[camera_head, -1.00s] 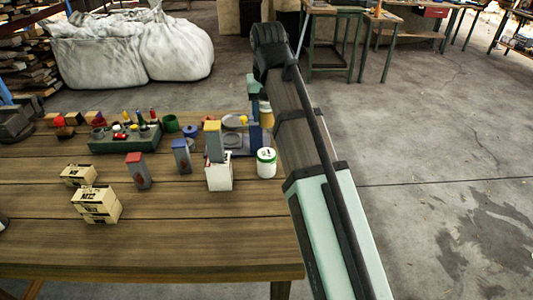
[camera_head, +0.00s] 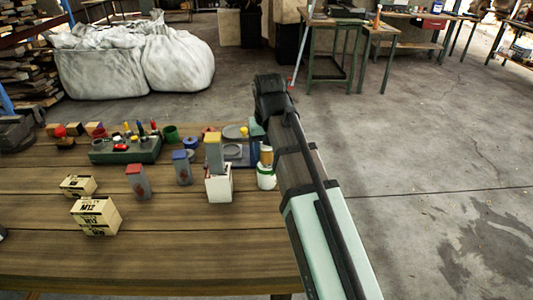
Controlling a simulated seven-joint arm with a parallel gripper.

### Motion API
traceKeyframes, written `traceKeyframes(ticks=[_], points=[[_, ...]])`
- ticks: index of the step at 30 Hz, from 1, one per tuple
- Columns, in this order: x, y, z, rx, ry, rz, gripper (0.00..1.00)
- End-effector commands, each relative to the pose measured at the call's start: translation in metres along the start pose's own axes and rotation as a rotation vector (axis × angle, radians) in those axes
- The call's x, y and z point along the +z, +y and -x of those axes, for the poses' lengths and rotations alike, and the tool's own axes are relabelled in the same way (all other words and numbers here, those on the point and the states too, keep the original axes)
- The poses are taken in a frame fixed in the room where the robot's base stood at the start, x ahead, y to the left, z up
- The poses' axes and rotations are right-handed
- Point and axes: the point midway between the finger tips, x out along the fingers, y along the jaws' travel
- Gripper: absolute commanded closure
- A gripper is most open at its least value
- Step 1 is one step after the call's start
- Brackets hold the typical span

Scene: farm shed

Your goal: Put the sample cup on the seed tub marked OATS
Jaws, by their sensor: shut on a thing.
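My gripper (camera_head: 262,138) hangs at the far end of my arm, over the right edge of the table. It is shut on a small tan cup (camera_head: 266,156), taken to be the sample cup, and partly hides it. A white tub with a green band (camera_head: 266,180) stands directly below the cup. The cup hides the tub's top in this view, and I cannot tell whether the two touch. The tub's marking is too small to read, so I cannot confirm that it says OATS.
Left of the tub stands a white box (camera_head: 218,187) with a yellow-topped block on it. Grey blocks with blue (camera_head: 183,172) and red (camera_head: 140,187) tops stand further left. The front tabletop is clear.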

Motion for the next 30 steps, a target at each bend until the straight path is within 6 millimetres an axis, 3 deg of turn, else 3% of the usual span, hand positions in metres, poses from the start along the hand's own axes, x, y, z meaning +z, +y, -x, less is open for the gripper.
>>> traceKeyframes(ticks=[4,16,17,24,30], points=[[0.003,0.0,-0.014,0.0,0.0,0.0,0.82],[0.003,0.0,-0.017,0.0,0.0,0.0,0.82],[0.002,0.0,-0.017,0.0,0.0,0.0,0.49],[0.002,0.0,-0.017,0.0,0.0,0.0,0.26],[0.002,0.0,-0.017,0.0,0.0,0.0,0.26]])
